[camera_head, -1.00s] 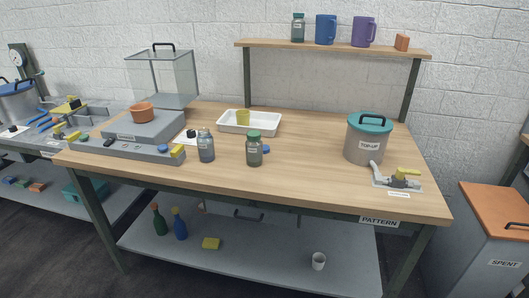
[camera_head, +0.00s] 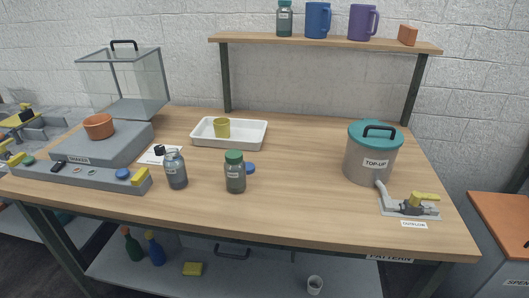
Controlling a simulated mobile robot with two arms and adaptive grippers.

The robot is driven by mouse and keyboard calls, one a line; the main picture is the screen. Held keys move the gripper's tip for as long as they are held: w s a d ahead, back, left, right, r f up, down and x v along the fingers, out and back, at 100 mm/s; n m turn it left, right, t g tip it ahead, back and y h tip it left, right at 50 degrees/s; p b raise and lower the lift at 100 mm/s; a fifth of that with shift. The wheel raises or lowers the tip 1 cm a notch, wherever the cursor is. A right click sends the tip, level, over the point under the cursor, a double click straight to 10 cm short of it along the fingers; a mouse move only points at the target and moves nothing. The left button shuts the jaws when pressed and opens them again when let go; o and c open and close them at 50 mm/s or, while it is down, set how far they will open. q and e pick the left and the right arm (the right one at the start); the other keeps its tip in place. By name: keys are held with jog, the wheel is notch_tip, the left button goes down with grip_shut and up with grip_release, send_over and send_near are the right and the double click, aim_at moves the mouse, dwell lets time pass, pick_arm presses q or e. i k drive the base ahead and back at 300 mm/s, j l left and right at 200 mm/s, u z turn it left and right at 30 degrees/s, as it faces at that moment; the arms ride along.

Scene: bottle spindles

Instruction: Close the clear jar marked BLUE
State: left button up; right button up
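A clear bluish-grey jar (camera_head: 176,171) with a small white label stands upright on the workbench, left of centre. I cannot read its label, and no coloured lid shows on it. A second jar (camera_head: 235,177) with a green lid stands to its right; its label is also too small to read. A small flat blue disc, like a lid (camera_head: 250,168), lies on the bench just behind and right of the green-lidded jar, which may hide part of it. Neither of my grippers is in view.
At left is a grey shaker unit (camera_head: 97,153) with an orange-brown bowl (camera_head: 99,126). At right stand a TOP-UP pot (camera_head: 369,157) and a tap-like fixture (camera_head: 412,206). The front middle of the bench (camera_head: 300,210) is clear.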

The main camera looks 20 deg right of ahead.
aim_at(174, 163)
jog(key=i+l+z, duration=0.15)
jog(key=i+z, duration=0.3)
jog(key=i, duration=0.6)
